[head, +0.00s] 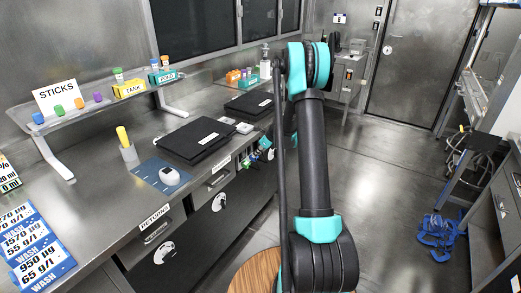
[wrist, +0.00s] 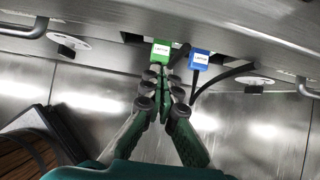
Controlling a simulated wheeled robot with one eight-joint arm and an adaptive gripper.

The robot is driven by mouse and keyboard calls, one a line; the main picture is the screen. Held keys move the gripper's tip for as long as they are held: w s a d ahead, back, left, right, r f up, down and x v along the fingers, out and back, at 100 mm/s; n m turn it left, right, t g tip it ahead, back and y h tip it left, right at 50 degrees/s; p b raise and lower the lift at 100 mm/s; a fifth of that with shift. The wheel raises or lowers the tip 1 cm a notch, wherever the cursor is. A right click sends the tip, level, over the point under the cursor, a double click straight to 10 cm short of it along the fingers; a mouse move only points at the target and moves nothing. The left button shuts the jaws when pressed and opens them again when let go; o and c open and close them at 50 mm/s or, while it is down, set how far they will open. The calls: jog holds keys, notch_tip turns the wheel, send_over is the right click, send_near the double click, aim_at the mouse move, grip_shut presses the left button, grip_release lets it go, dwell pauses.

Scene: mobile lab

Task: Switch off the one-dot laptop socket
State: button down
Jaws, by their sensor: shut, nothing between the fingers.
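In the wrist view, a green block (wrist: 161,51) and a blue block (wrist: 200,60) sit side by side under the steel bench edge, each with a small white label. The label text is too small to read surely, and I cannot make out any dots or switch positions. A dark cable runs by the blue block. My gripper (wrist: 170,76) is shut and empty, its fingertips just below the green block; I cannot tell whether they touch it. In the head view, small green and blue parts show at the bench front (head: 265,143), partly hidden by my arm.
Two black laptops, a near one (head: 196,140) and a far one (head: 249,104), lie on the steel bench. Drawers with handles, one labelled RETURNS (head: 155,222), line its front.

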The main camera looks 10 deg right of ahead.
aim_at(244, 155)
jog(key=w+a+f, duration=0.2)
jog(key=shift+w+a+f, duration=0.15)
jog(key=shift+w+a, duration=0.05)
jog(key=shift+a, duration=0.1)
jog(key=shift+w+a+f, duration=0.15)
jog(key=shift+w+a, duration=0.45)
jog(key=shift+w, duration=0.05)
jog(key=shift+f, duration=0.1)
jog(key=shift+w+a+y, duration=0.15)
jog(key=shift+y, duration=0.15)
jog(key=shift+r, duration=0.75)
